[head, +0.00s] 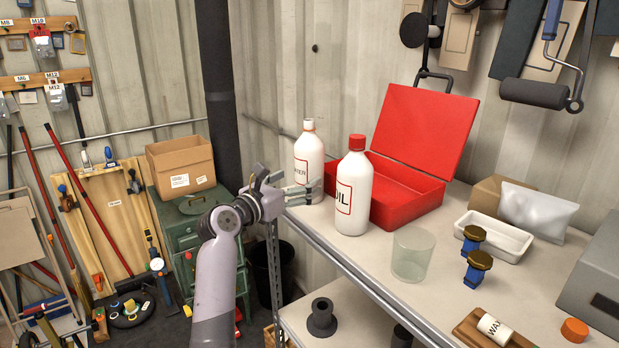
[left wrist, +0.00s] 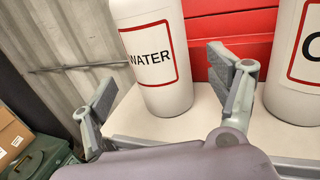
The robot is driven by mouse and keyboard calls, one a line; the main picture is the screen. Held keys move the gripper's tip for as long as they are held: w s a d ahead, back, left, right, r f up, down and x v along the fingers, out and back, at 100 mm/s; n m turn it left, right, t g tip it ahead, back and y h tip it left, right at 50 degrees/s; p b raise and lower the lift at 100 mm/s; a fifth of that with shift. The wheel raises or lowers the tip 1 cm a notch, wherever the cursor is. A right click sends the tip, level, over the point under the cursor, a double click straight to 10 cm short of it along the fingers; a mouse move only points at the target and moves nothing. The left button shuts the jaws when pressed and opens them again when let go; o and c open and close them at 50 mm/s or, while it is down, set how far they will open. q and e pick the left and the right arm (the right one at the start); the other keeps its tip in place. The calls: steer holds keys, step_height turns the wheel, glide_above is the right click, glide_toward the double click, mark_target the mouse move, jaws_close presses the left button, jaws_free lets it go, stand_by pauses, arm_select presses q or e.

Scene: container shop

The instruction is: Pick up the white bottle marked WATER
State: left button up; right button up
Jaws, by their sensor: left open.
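The white bottle marked WATER (head: 308,160) has a white cap and stands upright on the shelf, left of the white OIL bottle (head: 354,190) with its red cap. In the left wrist view the WATER bottle (left wrist: 152,58) stands just ahead, with its red-framed label facing me. My left gripper (head: 287,187) is at the shelf's left edge, in front of the WATER bottle. In the left wrist view its open fingers (left wrist: 165,90) spread to either side of the bottle's lower part, with nothing gripped. The OIL bottle (left wrist: 297,60) is close beyond the right finger. My right gripper is not in view.
An open red toolbox (head: 410,190) stands behind the bottles. A clear cup (head: 412,254), a white tray (head: 495,238) and two blue clamps (head: 476,268) stand further right on the shelf (head: 365,262). A dark post (head: 217,90) rises at the left.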

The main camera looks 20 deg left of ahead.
mark_target(301, 178)
arm_select(q)
steer(key=p+x, duration=0.1)
steer(key=x, duration=0.2)
steer(key=shift+w+d+r, duration=0.1)
steer(key=shift+w, duration=0.3)
steer(key=shift+w+d+p, duration=0.2)
steer(key=shift+w+p, duration=0.15)
steer(key=shift+w, duration=0.35)
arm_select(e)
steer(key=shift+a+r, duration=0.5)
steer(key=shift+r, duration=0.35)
arm_select(q)
steer(key=shift+c, duration=0.6)
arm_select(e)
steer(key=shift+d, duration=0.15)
arm_select(q)
steer(key=c, duration=1.2)
steer(key=shift+c, duration=0.3)
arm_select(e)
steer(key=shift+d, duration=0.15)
arm_select(q)
steer(key=shift+r, duration=0.1)
